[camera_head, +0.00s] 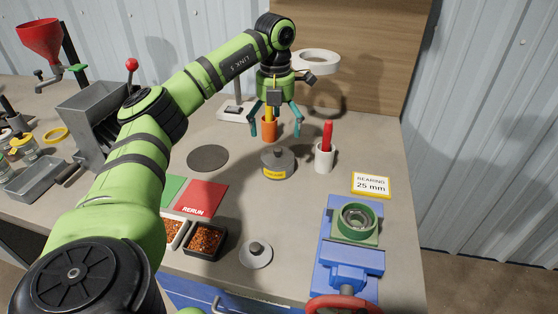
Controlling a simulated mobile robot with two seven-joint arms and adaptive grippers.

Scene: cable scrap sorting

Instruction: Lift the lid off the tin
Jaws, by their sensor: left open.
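A low grey tin (278,171) with a yellow label stands near the middle of the bench. Its dark grey lid (268,156) has a raised knob on top and sits on the tin. My left gripper (274,132) reaches in from the left and points down, with its teal fingers spread wide. It is open and empty, and appears above and a little behind the tin, clear of the lid. My right gripper is not in view.
An orange cup (268,134) with yellow sticks shows between the fingers. A white cup (324,158) with a red item stands to the tin's right. A dark round pad (208,158) lies left. A pale knobbed disc (256,257) and a blue vise (347,255) are nearer.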

